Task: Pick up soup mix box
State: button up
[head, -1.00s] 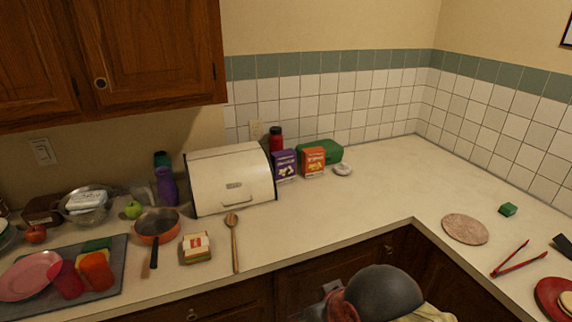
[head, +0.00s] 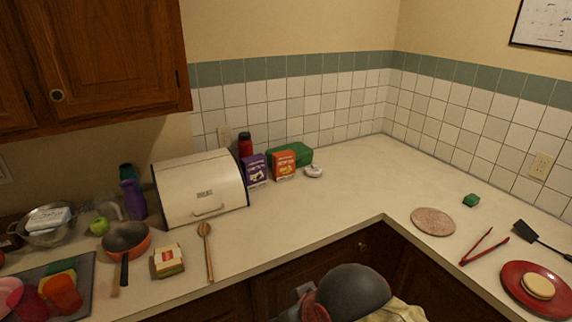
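Two upright boxes stand side by side on the counter, right of the cream bread box: a purple box (head: 255,169) and an orange box (head: 284,166). Their print is too small to read, so I cannot tell which is the soup mix box. A small cream, red and green item (head: 167,261) lies nearer the front edge; its label is also unreadable. My gripper does not show in the head view.
The bread box (head: 203,187), a red bottle (head: 245,144), a green container (head: 290,153) and a small white item (head: 313,171) surround the boxes. A wooden spoon (head: 207,250) lies in front. Counter right of them is clear up to the round mat (head: 433,221).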

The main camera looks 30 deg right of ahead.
aim_at(284, 162)
jog(key=i+l, duration=1.1)
jog(key=l, duration=0.1)
